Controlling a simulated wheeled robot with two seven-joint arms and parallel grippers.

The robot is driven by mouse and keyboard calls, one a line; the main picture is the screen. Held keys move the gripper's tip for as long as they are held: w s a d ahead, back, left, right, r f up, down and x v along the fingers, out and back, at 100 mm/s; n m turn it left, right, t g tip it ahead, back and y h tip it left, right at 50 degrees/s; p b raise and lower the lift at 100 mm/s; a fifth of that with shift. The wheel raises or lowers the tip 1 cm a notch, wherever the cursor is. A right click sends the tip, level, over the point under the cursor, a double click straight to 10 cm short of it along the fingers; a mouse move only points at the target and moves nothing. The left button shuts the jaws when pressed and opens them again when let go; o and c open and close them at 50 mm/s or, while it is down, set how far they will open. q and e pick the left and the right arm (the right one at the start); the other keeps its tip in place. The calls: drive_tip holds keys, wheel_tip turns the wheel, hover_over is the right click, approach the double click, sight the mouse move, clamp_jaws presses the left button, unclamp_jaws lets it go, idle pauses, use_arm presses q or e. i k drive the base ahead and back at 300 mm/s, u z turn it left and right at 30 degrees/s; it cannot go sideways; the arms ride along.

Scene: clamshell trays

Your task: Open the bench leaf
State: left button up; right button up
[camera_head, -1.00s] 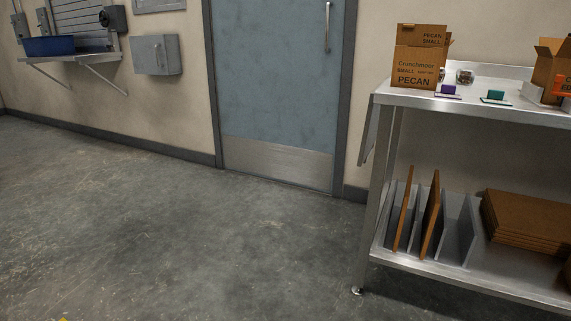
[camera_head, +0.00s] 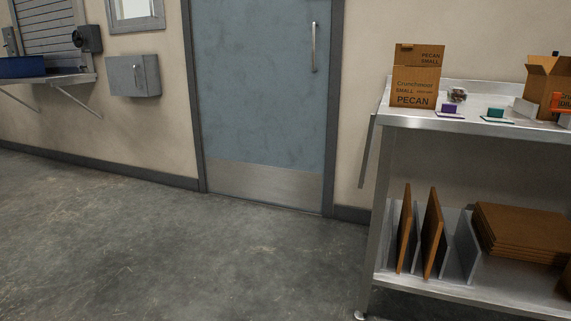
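A steel bench (camera_head: 420,121) stands at the right in the head view, with a lower shelf. A thin grey panel (camera_head: 369,152) hangs down at the bench's left end, beside the leg; it looks like the bench leaf, folded down. Neither of my grippers is in view.
A pecan carton (camera_head: 415,78), a small jar, a purple block (camera_head: 450,108), a green block (camera_head: 495,113) and an open box (camera_head: 547,82) stand on the bench top. Dividers and flat cardboard (camera_head: 521,231) fill the lower shelf. A blue door (camera_head: 262,90) is behind. The floor (camera_head: 190,245) is clear.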

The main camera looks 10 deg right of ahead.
sight(372, 126)
drive_tip(key=u, duration=0.5)
drive_tip(key=i, duration=1.85)
drive_tip(key=z, duration=0.95)
drive_tip(key=i, duration=1.2)
drive_tip(key=z, duration=1.2)
